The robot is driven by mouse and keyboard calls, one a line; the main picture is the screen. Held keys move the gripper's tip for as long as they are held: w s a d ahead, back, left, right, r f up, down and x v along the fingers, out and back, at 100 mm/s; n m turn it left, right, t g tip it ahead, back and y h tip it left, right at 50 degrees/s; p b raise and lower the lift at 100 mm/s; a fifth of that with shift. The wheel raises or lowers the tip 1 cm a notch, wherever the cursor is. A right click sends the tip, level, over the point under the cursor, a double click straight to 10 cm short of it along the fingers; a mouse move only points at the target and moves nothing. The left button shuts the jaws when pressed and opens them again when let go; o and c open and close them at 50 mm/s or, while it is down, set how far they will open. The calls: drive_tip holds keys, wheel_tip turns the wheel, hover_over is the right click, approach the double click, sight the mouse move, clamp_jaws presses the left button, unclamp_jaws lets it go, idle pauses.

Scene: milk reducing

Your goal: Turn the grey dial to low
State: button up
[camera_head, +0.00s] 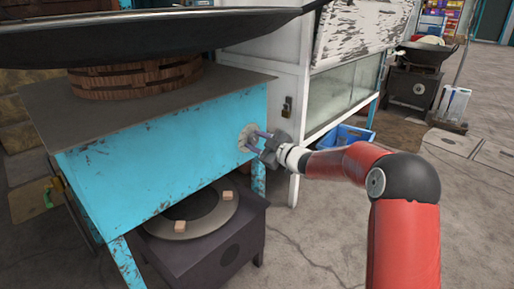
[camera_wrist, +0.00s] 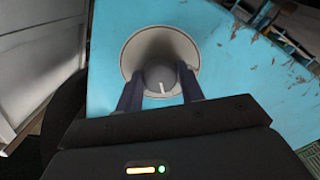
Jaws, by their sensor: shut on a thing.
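The grey dial (camera_wrist: 159,78) sits on a round pale plate on the blue panel (camera_wrist: 232,75). In the head view my gripper (camera_head: 257,138) reaches the dial's round plate (camera_head: 246,137) at the right end of the blue panel (camera_head: 165,160). The dial is mostly hidden there by the fingers. No readable setting labels show.
A large dark wok (camera_head: 150,38) rests on a brick ring (camera_head: 135,80) above the panel. A dark stove (camera_head: 215,245) stands below. A white cabinet (camera_head: 297,100) and blue crate (camera_head: 345,136) stand just beyond my gripper. The floor at right is mostly clear.

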drive_tip(key=shift+f+n, duration=0.1)
drive_tip(key=shift+n, duration=0.2)
drive_tip(key=o, duration=1)
drive_tip(key=v, duration=0.8)
